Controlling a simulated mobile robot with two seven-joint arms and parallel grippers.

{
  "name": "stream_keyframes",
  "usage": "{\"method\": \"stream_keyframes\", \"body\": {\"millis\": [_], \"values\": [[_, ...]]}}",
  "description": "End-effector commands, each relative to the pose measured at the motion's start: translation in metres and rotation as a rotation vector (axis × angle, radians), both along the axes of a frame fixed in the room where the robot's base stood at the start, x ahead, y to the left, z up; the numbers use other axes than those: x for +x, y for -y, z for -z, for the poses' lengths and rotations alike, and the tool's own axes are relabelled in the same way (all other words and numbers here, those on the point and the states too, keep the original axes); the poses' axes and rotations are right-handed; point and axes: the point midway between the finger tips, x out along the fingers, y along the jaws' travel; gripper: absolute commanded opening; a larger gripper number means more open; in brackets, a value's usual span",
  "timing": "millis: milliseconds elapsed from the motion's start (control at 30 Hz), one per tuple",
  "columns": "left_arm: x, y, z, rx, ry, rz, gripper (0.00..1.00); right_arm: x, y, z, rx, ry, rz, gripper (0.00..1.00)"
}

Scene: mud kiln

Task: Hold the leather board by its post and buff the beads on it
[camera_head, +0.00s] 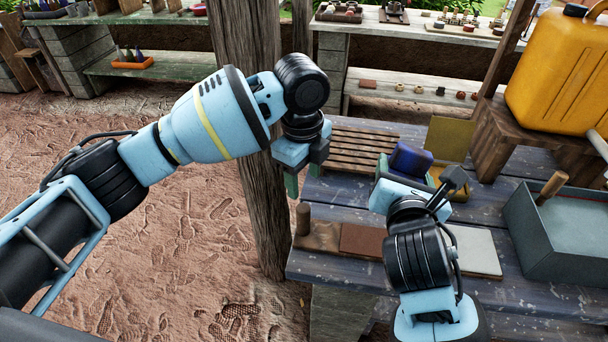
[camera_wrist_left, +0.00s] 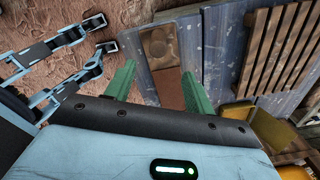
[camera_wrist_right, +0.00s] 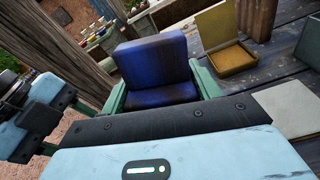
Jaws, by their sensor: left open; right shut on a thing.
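The leather board (camera_head: 365,240) lies on the table, with brown and reddish-brown sections and a pale section (camera_head: 478,250) at right. Its short wooden post (camera_head: 303,218) stands upright at its left end. In the left wrist view the post (camera_wrist_left: 158,43) appears from above as a round top. My left gripper (camera_head: 302,176) is open and empty, above and apart from the post. My right gripper (camera_wrist_right: 160,92) is shut on a dark blue block (camera_wrist_right: 155,62), which also shows in the head view (camera_head: 410,159), raised behind the board. I cannot make out beads on the board.
A yellow open box (camera_head: 450,138) and a slatted wooden rack (camera_head: 358,150) are at the back of the table. A grey tray (camera_head: 560,235) with a wooden handle in it stands at right. A yellow jerrycan (camera_head: 560,70) sits on a stool. A wooden pillar (camera_head: 250,130) rises left of the table.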

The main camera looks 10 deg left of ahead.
Motion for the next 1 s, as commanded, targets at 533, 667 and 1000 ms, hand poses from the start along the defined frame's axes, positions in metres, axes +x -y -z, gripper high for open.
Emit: {"method": "stream_keyframes", "body": {"millis": [533, 667, 1000], "values": [[-0.003, 0.000, 0.030, 0.028, -0.011, 0.002, 0.54, 0.000, 0.000, -0.001, 0.000, 0.002, -0.001, 0.34], [-0.003, 0.000, 0.053, 0.027, -0.012, 0.003, 0.54, 0.000, 0.000, -0.001, 0.000, 0.002, -0.001, 0.34], [-0.003, 0.000, 0.104, 0.025, -0.010, 0.001, 0.54, 0.000, 0.000, -0.001, 0.000, 0.002, -0.001, 0.34]]}}
